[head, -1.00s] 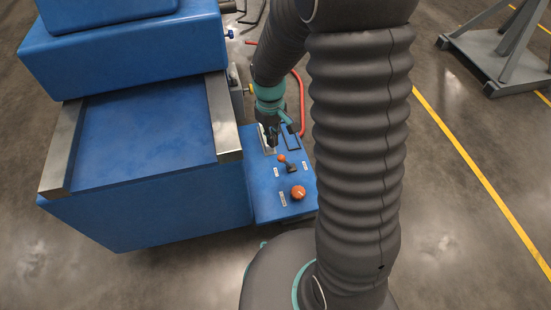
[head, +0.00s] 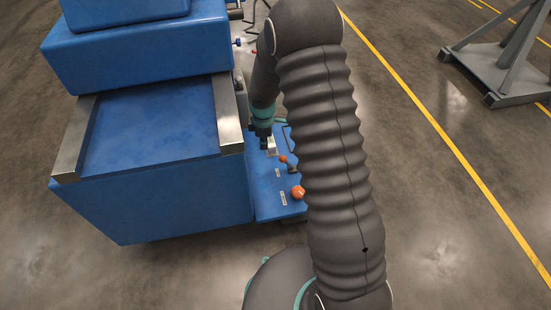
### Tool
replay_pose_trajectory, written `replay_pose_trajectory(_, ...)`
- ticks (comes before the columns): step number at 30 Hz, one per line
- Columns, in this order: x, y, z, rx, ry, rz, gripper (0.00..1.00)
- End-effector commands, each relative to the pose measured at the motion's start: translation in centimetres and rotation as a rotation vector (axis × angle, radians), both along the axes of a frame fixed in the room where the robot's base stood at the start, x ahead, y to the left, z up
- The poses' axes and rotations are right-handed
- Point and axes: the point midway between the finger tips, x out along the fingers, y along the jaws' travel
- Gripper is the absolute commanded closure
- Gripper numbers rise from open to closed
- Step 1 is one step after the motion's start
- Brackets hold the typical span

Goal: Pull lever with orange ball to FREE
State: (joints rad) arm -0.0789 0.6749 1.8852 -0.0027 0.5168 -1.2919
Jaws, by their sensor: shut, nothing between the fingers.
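The lever with the orange ball (head: 284,159) stands on the blue control panel (head: 266,205) beside the machine. Its small orange ball is up and to the left of its dark base. A white label (head: 277,173) lies just below it, too small to read. My gripper (head: 265,148) points down over the panel, behind and left of the ball, and looks apart from it. The gripper is shut and empty. My arm hides the right part of the panel.
A larger orange knob (head: 298,192) sits on the panel nearer to me. The blue machine bed with a metal rail (head: 228,115) rises close left of my gripper. A grey stand (head: 515,80) is far right, with open floor before it.

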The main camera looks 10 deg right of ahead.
Motion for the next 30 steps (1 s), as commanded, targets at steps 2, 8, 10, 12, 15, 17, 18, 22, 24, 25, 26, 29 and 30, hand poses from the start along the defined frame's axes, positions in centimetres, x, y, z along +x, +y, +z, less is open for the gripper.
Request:
replay_pose_trajectory(2,0.0,-0.2,0.0,-0.001,0.0,0.011,1.0)
replay_pose_trajectory(8,0.0,-0.1,0.0,-0.001,0.001,0.014,1.0)
replay_pose_trajectory(10,0.0,0.0,0.0,-0.001,0.001,0.014,1.0)
replay_pose_trajectory(12,0.0,0.0,-0.1,-0.001,0.001,0.015,1.0)
replay_pose_trajectory(15,0.0,0.0,-0.7,-0.001,0.003,0.015,1.0)
replay_pose_trajectory(17,0.0,0.1,-1.4,-0.001,0.003,0.015,1.0)
replay_pose_trajectory(18,0.0,0.1,-1.9,-0.001,0.004,0.015,1.0)
replay_pose_trajectory(22,0.1,0.1,-4.2,-0.001,0.005,0.016,1.0)
replay_pose_trajectory(24,0.2,0.1,-5.5,-0.001,0.005,0.016,1.0)
replay_pose_trajectory(25,0.2,0.1,-6.1,-0.001,0.004,0.016,1.0)
replay_pose_trajectory(26,0.3,0.1,-6.6,-0.001,0.005,0.016,1.0)
replay_pose_trajectory(29,0.4,0.1,-8.5,-0.001,0.004,0.016,1.0)
replay_pose_trajectory(30,0.4,0.2,-9.2,-0.001,0.005,0.016,1.0)
